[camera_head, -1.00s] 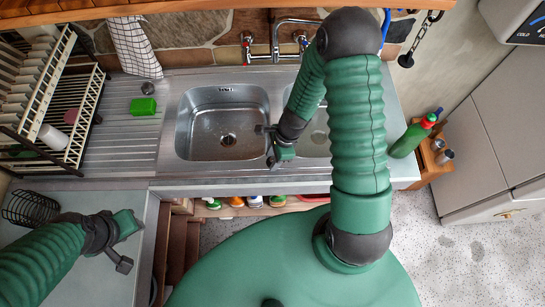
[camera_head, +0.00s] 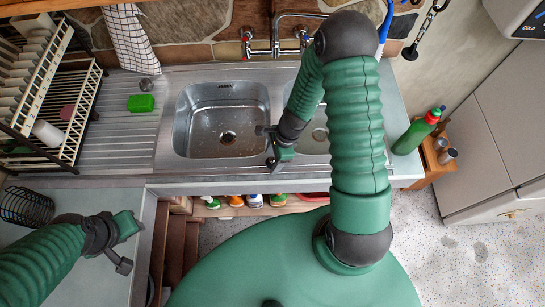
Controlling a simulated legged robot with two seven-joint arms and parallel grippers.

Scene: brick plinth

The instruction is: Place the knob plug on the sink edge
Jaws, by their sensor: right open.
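The steel sink (camera_head: 222,92) is ahead of me, with a left basin and a right basin partly hidden by my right arm. The sink edge (camera_head: 215,181) runs along its front. A small round grey object (camera_head: 147,85) stands on the drainboard below the hanging towel; I cannot tell for sure whether it is the knob plug. My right gripper (camera_head: 276,157) is open and empty above the divider between the basins, far to the right of that object. My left gripper (camera_head: 130,240) is over the grey counter at lower left; its jaws are unclear.
A green sponge (camera_head: 141,103) lies on the drainboard. A dish rack (camera_head: 75,140) stands at left and a wire basket (camera_head: 25,207) below it. The tap (camera_head: 275,50) is behind the sink. A green bottle (camera_head: 412,136) stands right of it.

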